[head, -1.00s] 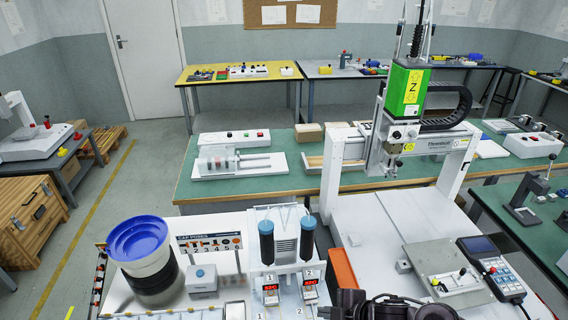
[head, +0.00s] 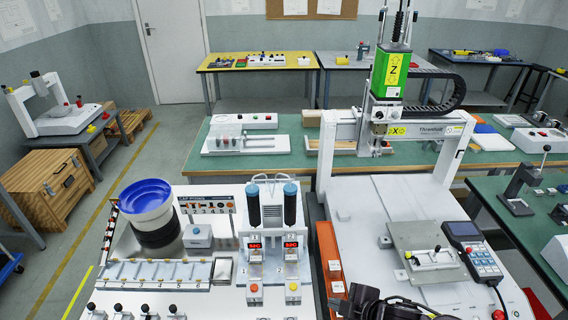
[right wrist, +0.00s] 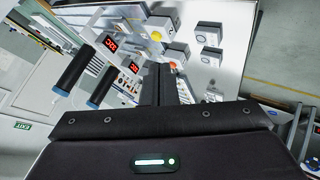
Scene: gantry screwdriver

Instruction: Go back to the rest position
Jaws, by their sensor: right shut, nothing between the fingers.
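My right gripper (head: 345,303) is a dark shape at the bottom edge of the head view, over the front of the white bench and near the orange strip. In the right wrist view its two dark fingers (right wrist: 160,82) are together, with nothing between them. Behind the fingers the bench panel with buttons and red displays shows at a tilt. My left gripper is in neither view.
The gantry screwdriver (head: 388,75) stands behind, with a fixture plate (head: 425,248) and a teach pendant (head: 472,250) at its right. Two dark cylinders with blue tops (head: 254,205), a blue bowl feeder (head: 146,197) and a numbered row of slots (head: 160,272) occupy the left.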

